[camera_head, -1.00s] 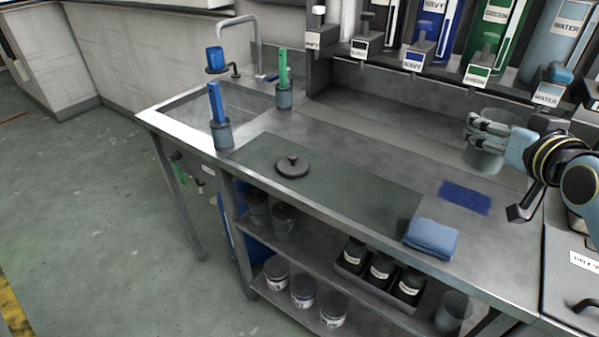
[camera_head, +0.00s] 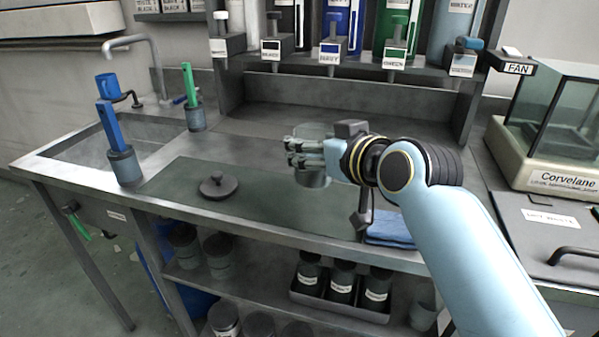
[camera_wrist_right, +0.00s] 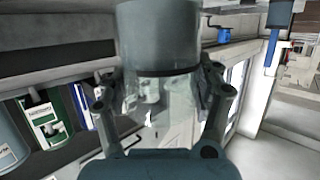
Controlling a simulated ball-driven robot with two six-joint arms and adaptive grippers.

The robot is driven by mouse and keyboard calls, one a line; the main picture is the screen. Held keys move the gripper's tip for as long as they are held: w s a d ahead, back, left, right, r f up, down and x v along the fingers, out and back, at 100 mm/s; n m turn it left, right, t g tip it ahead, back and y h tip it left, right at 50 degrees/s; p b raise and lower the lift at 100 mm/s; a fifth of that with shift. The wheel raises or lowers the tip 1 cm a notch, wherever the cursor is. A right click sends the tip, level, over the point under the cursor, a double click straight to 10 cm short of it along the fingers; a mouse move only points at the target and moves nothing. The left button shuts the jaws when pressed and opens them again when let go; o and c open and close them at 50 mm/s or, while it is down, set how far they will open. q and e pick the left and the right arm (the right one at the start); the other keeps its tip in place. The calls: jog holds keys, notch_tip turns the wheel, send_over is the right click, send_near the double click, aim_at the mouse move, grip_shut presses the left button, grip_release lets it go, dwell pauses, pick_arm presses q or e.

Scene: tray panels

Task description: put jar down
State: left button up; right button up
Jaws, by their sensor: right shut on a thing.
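The jar (camera_head: 313,132) is clear and glassy, and my right gripper (camera_head: 308,153) is shut around it above the counter. In the right wrist view the jar (camera_wrist_right: 158,45) sits between the two fingers of the right gripper (camera_wrist_right: 162,98), with a grey band around it. Whether its base touches the counter is hard to tell. The dark green mat (camera_head: 170,184) lies along the counter's front, with a dark round lid with a knob (camera_head: 218,187) on it. My left gripper is not in view.
Blue and green tools stand in grey cups (camera_head: 124,166) by the sink at left. Labelled dispensers (camera_head: 330,55) line the back. A folded blue cloth (camera_head: 390,228) lies at the front edge, near my arm.

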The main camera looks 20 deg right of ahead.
aim_at(304, 171)
jog(key=shift+w+a+f, duration=0.55)
jog(key=shift+w+a, duration=0.15)
jog(key=shift+f+b, duration=0.35)
jog(key=shift+f, duration=1.7)
jog(key=o, duration=1.7)
jog(key=shift+f, duration=0.2)
jog(key=shift+r, duration=0.15)
jog(key=v, duration=1.2)
jog(key=shift+p, duration=0.3)
